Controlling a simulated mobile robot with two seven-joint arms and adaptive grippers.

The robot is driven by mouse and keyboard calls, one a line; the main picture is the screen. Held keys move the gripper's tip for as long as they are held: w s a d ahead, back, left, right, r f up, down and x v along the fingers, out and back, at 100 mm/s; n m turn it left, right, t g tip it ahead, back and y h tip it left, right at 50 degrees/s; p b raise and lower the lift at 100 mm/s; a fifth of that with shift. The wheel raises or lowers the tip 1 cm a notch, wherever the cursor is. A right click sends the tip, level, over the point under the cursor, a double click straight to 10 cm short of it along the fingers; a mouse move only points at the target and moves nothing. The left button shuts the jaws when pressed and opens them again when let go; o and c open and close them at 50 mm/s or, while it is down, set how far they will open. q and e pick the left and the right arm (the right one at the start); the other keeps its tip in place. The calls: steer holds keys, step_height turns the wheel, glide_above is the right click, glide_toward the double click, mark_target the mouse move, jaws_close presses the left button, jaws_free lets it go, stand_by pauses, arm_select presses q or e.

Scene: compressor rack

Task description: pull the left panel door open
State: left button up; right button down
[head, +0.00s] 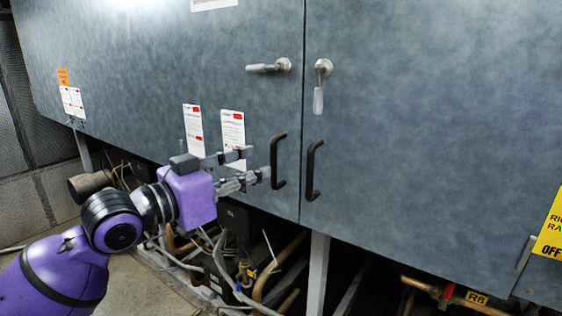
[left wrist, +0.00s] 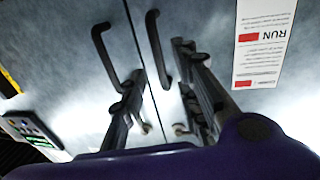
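The left panel door (head: 150,75) is a blue-grey panel, flush with the right door along the seam. Its black bow handle (head: 279,162) stands upright near that seam. Its metal lever (head: 268,67) lies horizontal. My left gripper (head: 258,164) is open, its fingers reaching right toward the black handle. In the left wrist view, the picture is turned over; the same handle (left wrist: 156,48) shows between the spread fingers (left wrist: 160,62), nearer the right-hand one. I cannot tell whether a finger touches it. My right gripper is out of view.
The right door (head: 430,130) has its own black handle (head: 313,170) close by and a lever (head: 320,84) hanging vertical. In the wrist view that neighbouring handle (left wrist: 106,55) runs near the left-hand finger. Pipes (head: 275,272) and cables fill the space under the doors.

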mark_target(274, 182)
arm_select(q)
steer(key=x, duration=0.6)
steer(key=shift+w+d+p, duration=0.1)
steer(key=shift+p, duration=0.2)
steer(key=shift+c, duration=0.2)
jaws_close()
